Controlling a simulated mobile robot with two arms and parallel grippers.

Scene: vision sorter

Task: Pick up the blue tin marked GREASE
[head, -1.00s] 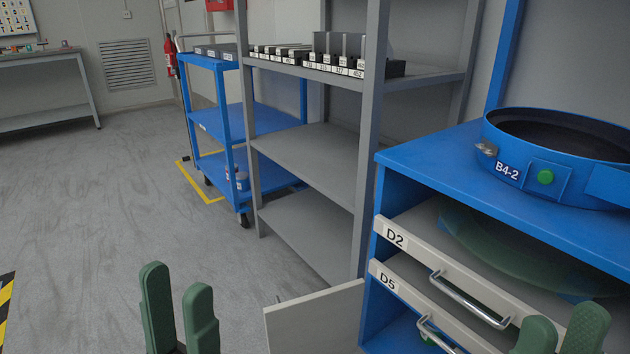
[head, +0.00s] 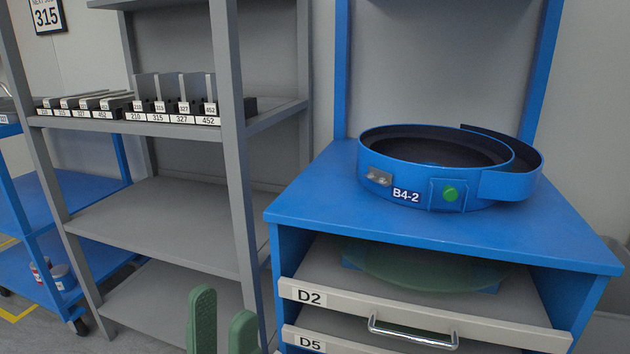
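Two small containers stand on the lower shelf of the blue cart at the far left. One is a blue-grey tin (head: 62,277) with a pale top; the other is a container (head: 40,271) with red and white on it. Both are too small for me to read any marking, so I cannot tell whether either says GREASE. My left gripper (head: 222,304) shows green fingers at the bottom, apart with nothing between them, to the right of the containers and nearer to me. My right gripper is not in view.
A grey shelf rack (head: 236,180) holding dark numbered blocks (head: 176,104) stands between the cart (head: 88,192) and a blue cabinet (head: 300,203). Drawers D2 (head: 385,312) and D5 face me.

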